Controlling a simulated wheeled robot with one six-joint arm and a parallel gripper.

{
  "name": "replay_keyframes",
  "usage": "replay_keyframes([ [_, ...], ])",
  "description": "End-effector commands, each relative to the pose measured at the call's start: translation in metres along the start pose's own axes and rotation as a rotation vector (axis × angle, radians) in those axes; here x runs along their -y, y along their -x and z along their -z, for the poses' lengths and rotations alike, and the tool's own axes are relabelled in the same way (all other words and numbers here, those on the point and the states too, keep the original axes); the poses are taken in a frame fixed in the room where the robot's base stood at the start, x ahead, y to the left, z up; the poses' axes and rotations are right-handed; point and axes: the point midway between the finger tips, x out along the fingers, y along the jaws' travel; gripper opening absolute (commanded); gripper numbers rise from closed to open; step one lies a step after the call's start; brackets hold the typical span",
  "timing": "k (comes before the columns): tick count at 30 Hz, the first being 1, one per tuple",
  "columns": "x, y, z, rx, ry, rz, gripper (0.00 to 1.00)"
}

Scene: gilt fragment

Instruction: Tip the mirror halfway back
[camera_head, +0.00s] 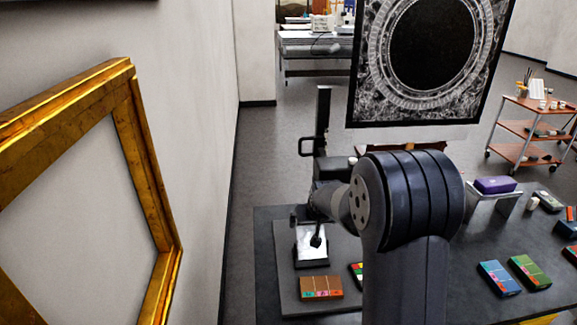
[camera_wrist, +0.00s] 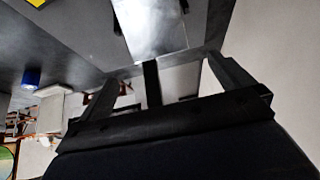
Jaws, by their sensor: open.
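The mirror (camera_head: 312,245) is a small bright rectangular plate in a dark frame, standing on a grey board left of my arm. Its exact tilt is hard to tell. In the wrist view its bright face (camera_wrist: 154,28) is at the top centre, beyond the fingers. My gripper (camera_head: 307,224) is open, close to the mirror's upper part and partly covering it. In the wrist view my gripper (camera_wrist: 160,76) shows its two fingers spread apart, with a dark upright bar between them. I cannot tell whether a finger touches the mirror.
A brown colour box (camera_head: 321,287) lies in front of the mirror. Blue (camera_head: 499,278) and green (camera_head: 529,272) boxes lie right of my arm, near a purple block (camera_head: 495,185) on a small stand. A gilt frame (camera_head: 150,165) fills the left. A trolley (camera_head: 530,125) stands behind.

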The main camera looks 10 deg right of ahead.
Motion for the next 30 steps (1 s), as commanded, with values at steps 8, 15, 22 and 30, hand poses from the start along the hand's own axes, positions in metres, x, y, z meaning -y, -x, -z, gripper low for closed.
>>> replay_keyframes([
  [8, 0.000, -0.033, 0.000, 0.004, 0.000, 0.000, 1.00],
  [15, 0.000, -0.064, 0.001, 0.003, 0.000, 0.000, 1.00],
  [22, 0.000, -0.089, 0.000, 0.002, 0.000, 0.000, 1.00],
  [30, 0.000, -0.101, 0.001, -0.001, 0.000, 0.000, 1.00],
])
